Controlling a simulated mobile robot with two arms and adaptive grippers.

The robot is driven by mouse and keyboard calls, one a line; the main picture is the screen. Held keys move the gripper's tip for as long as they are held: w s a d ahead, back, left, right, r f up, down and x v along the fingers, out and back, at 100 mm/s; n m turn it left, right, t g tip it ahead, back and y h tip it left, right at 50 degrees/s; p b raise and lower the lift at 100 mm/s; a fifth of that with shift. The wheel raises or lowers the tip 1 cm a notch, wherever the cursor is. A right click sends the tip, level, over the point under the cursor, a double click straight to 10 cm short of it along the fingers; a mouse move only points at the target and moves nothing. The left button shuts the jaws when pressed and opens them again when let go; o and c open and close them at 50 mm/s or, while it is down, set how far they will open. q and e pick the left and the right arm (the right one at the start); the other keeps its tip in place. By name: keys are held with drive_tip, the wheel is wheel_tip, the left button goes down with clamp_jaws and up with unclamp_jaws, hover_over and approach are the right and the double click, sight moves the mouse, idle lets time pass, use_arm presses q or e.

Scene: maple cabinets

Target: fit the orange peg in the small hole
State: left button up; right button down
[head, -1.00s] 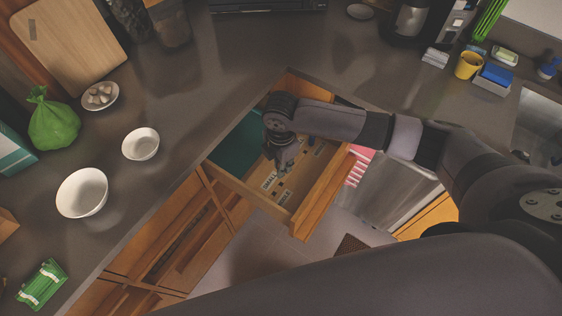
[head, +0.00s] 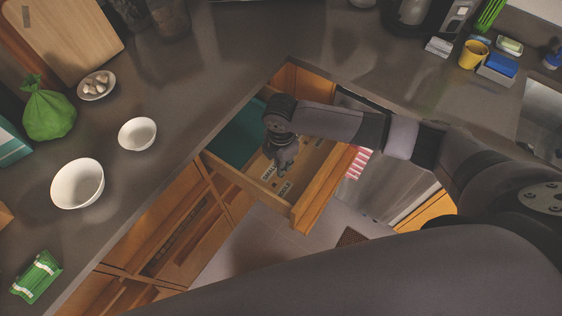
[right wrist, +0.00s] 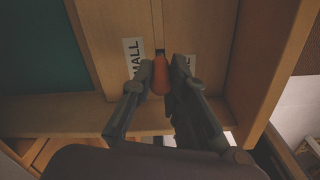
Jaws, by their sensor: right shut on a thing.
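My right gripper (head: 283,163) points down into the open wooden drawer. In the right wrist view its two fingers (right wrist: 161,84) are shut on the orange peg (right wrist: 160,73). The peg is hidden by the gripper in the head view. It is over the wooden board (right wrist: 107,55), between a white label reading "SMALL" (right wrist: 134,60) and another partly covered label (right wrist: 190,66). A small dark opening (right wrist: 159,52) shows just beyond the peg. I cannot tell whether the peg's lower end is in a hole. My left gripper is out of view.
A dark green panel (head: 240,138) lies at the drawer's left. White bowls (head: 78,183) and a green bag (head: 48,115) stand on the counter at left.

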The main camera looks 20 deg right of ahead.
drive_tip(key=shift+f, duration=0.3)
idle(0.5)
drive_tip(key=shift+f+b, duration=0.7)
drive_tip(key=shift+f, duration=0.6)
idle(0.9)
drive_tip(key=c, duration=1.5)
unclamp_jaws()
drive_tip(key=shift+r, duration=0.1)
wheel_tip(320, 180, up, 12)
drive_tip(key=shift+f, duration=0.1)
